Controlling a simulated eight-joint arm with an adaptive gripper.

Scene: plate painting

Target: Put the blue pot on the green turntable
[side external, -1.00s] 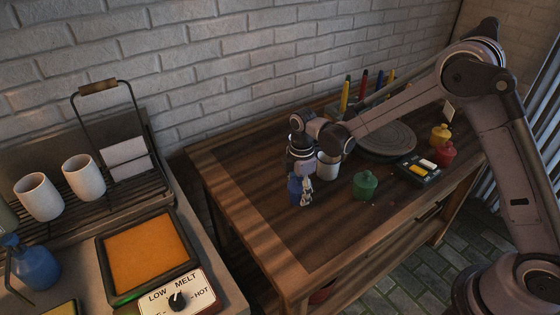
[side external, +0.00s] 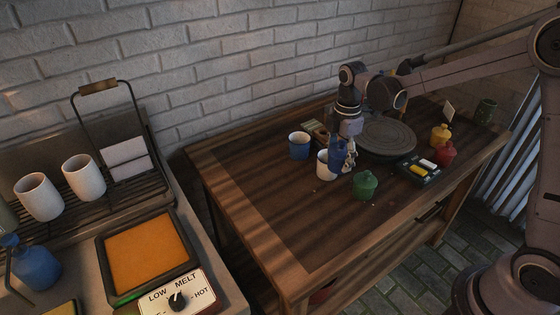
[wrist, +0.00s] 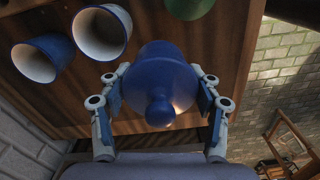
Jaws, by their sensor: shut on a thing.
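My gripper (side external: 345,150) is shut on the blue pot (side external: 336,157), with its fingers on either side. The pot is beside the white cup on the wooden table and partly hides it. I cannot tell whether it is clear of the tabletop. The wrist view shows the blue pot's lid and knob (wrist: 160,108) facing the camera between the fingers (wrist: 160,92). A round turntable (side external: 392,138), dark grey to my eye with no clear green, lies just right of and behind my gripper. Part of it is hidden by my arm.
The white cup (side external: 323,168) and a blue cup (side external: 299,150) stand left of my gripper. A green pot (side external: 364,187) stands in front. A tray of coloured blocks (side external: 418,172), a red pot (side external: 445,154) and a yellow pot (side external: 440,135) are to the right. The table's left front is clear.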

